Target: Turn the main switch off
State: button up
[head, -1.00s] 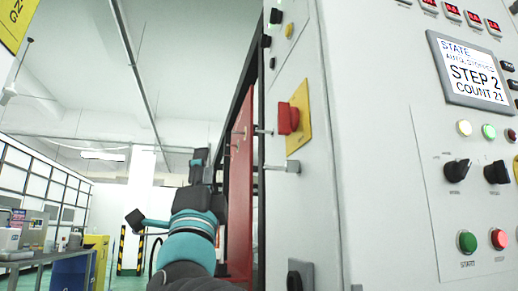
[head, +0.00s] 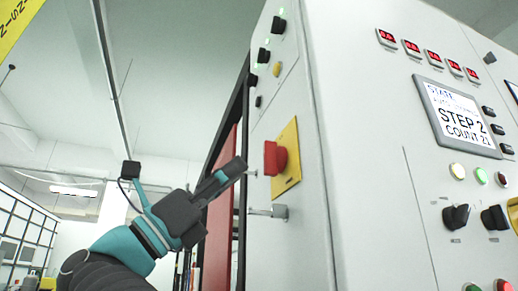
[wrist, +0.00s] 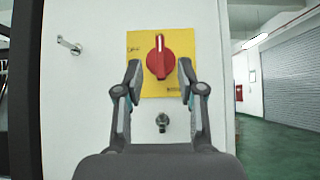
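The main switch is a red rotary knob (head: 275,158) on a yellow plate (head: 288,160), on the side of a light grey cabinet. In the wrist view the red knob (wrist: 160,60) stands with its white mark pointing up, on the yellow plate (wrist: 183,44). My gripper (head: 240,165) is just left of the knob in the head view. In the wrist view my gripper (wrist: 160,72) is open, one finger on each side of the knob's lower part. I cannot tell whether the fingers touch it; they do not look closed on it.
A metal handle (head: 268,212) sticks out below the switch, and a small latch (wrist: 163,122) shows under the plate. The cabinet front carries a display (head: 458,118), buttons and black selector knobs (head: 456,217). A red panel (head: 220,210) stands behind my gripper.

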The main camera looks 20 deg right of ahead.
aim_at(264, 148)
jog(key=p+x, duration=0.2)
jog(key=x, duration=0.7)
jog(key=shift+f, duration=0.1)
grip_shut()
